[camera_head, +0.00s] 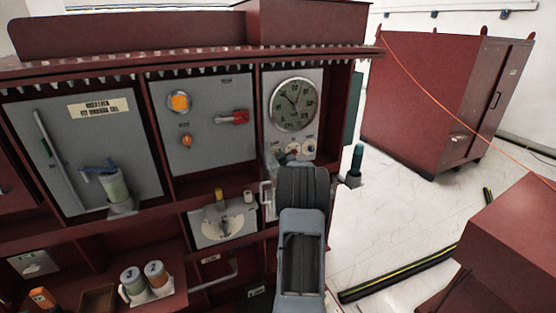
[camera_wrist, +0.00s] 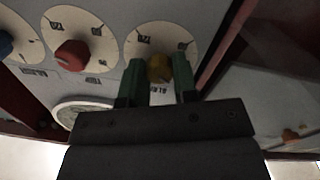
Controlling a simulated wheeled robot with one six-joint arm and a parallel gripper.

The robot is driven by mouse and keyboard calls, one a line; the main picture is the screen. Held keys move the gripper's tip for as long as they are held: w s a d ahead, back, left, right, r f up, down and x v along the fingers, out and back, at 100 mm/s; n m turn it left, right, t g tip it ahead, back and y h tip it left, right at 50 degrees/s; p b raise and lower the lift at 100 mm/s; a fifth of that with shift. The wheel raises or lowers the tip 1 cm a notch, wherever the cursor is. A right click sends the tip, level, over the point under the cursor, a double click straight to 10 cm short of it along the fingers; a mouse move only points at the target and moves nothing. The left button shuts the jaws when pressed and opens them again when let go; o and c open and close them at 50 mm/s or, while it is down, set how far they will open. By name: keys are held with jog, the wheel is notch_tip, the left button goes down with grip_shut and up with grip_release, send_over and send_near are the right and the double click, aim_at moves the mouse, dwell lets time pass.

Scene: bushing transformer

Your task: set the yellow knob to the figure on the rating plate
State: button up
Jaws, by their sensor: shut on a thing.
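The yellow knob (camera_wrist: 159,68) sits on a round pale dial plate (camera_wrist: 178,38) with dark marks in the wrist view. My gripper (camera_wrist: 159,80) has its two green fingers on either side of the knob, shut on it. The fingers cover part of the dial's lower edge, and the knob's pointer is too dim to read. In the head view my arm stands in front of the lower part of the right panel, and I cannot make out the yellow knob there. No figure on a rating plate can be read in these frames.
A red knob (camera_wrist: 72,55) and a blue knob (camera_wrist: 5,43) stand on dials beside the yellow one. A large round gauge (camera_head: 294,104) is on the same panel. A cream label (camera_head: 100,106) is on the left panel. Open floor (camera_head: 385,215) lies to the right.

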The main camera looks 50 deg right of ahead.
jog(key=shift+m, duration=0.9)
jog(key=o, duration=0.9)
jog(key=shift+s, duration=0.1)
jog(key=b+v, duration=0.3)
jog(key=v, duration=1)
jog(key=shift+s+a+r, duration=0.1)
jog(key=shift+s+r, duration=0.05)
jog(key=shift+s, duration=0.2)
